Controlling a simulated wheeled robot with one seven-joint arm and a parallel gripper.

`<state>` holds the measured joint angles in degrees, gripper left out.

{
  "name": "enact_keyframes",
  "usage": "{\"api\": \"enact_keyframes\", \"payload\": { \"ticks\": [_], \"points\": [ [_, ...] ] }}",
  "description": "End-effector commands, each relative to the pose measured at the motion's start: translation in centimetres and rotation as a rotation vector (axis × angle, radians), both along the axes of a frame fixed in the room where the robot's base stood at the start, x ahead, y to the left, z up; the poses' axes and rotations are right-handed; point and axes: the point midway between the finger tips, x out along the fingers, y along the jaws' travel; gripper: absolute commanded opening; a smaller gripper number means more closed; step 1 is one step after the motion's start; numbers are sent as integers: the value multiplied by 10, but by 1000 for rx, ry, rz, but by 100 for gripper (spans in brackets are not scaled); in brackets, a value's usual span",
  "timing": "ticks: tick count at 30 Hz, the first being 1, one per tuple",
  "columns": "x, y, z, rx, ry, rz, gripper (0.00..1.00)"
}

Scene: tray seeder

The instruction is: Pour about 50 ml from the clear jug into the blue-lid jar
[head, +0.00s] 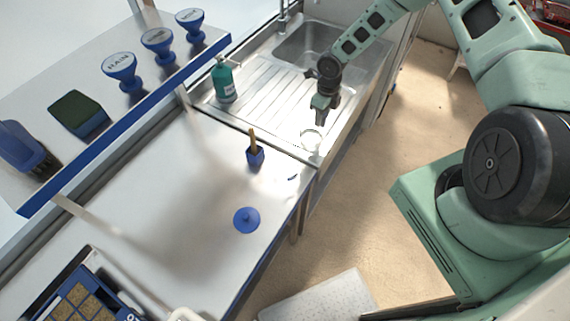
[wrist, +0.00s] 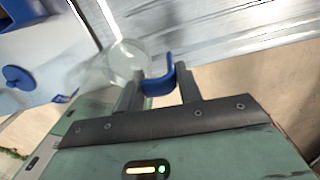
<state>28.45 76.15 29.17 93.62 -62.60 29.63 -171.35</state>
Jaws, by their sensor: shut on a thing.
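My gripper (wrist: 160,88) is shut on a blue handle (wrist: 160,80) beside a clear, round-rimmed vessel, which looks like the clear jug (wrist: 126,60). In the head view my gripper (head: 322,117) is over the near end of the steel drainboard, with the jug (head: 311,139) just below it. The jug's contents and exact tilt are hard to tell. A round blue lid-like disc (head: 246,220) is on the bench, left of and nearer than the jug. Whether a jar is under it I cannot tell. A small blue mark (head: 292,178) shows between them, perhaps on something clear.
A blue holder with a brown-handled tool (head: 255,158) stands left of the jug. A teal bottle (head: 224,80) stands on the drainboard beside the sink (head: 305,43). A seed tray (head: 82,305) is at the near left. The middle of the bench is clear.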

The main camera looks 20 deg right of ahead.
Motion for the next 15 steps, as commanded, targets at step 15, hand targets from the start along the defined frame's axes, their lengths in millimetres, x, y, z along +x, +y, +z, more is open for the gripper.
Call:
{"api": "enact_keyframes", "payload": {
  "ticks": [15],
  "points": [
    [-12,20,15,-174,-104,15,0]
  ]
}}
